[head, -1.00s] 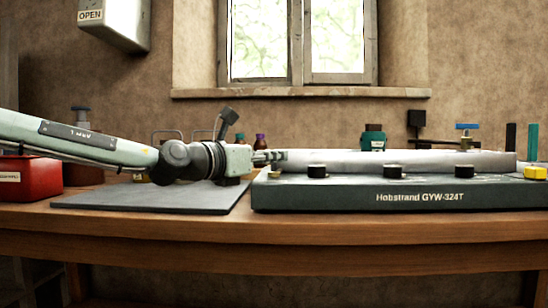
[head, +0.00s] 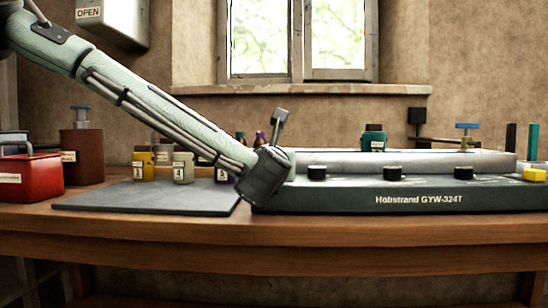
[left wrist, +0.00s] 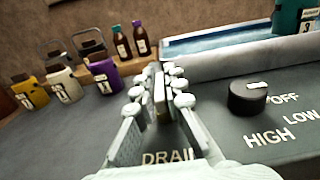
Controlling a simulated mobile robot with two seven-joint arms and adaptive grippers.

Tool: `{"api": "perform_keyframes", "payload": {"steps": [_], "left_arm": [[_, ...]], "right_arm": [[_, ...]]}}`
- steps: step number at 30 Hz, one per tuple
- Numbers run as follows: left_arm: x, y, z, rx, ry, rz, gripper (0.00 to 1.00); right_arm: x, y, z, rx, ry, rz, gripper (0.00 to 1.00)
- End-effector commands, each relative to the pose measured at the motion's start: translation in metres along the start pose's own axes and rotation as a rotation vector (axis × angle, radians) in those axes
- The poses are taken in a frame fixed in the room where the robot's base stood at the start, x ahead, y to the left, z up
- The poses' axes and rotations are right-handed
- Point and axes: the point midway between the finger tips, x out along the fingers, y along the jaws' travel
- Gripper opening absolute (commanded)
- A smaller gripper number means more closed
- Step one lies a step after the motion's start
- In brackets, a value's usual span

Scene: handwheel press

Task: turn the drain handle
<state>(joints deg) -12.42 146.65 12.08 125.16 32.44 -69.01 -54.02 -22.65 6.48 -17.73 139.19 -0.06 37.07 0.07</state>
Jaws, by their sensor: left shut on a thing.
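The grey-green press base (head: 420,197), marked Hobstrand GYW-324T, stands on the wooden table. In the left wrist view, its DRAIN label (left wrist: 168,158) shows partly between the near finger parts. My left gripper (left wrist: 160,92) is shut on a narrow pale-yellow piece (left wrist: 160,98) above that label, which looks like the drain handle. Most of the handle is hidden by the fingers, so its angle cannot be told. In the head view, my left wrist covers the base's left end, and the fingertips are hidden. My right gripper is not in view.
A black knob (left wrist: 248,98) sits close to the right of my fingers, by OFF, LOW and HIGH. Yellow (left wrist: 30,92), white (left wrist: 65,85) and purple (left wrist: 103,75) bottles stand to the left. A red box (head: 30,178) is at the table's left. The grey mat's (head: 120,198) front is clear.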

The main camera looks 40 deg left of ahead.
Motion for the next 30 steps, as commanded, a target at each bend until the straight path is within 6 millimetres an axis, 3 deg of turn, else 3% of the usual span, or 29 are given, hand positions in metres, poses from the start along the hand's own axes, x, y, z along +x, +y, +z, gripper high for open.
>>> {"api": "perform_keyframes", "payload": {"steps": [15,16,21,30], "left_arm": [[0.0006,0.0007,0.0008,-0.001,-0.002,0.021,0.0],[0.0006,0.0007,0.0009,-0.001,-0.002,0.021,0.12],[0.0005,0.0005,0.0009,-0.001,-0.002,0.02,0.31],[-0.0015,0.0,0.0007,-0.001,-0.001,0.019,0.31]], "right_arm": [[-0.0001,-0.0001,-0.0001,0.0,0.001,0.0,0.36],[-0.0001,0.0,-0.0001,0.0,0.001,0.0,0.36],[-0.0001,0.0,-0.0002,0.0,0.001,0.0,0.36],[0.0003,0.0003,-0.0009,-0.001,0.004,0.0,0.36]]}}
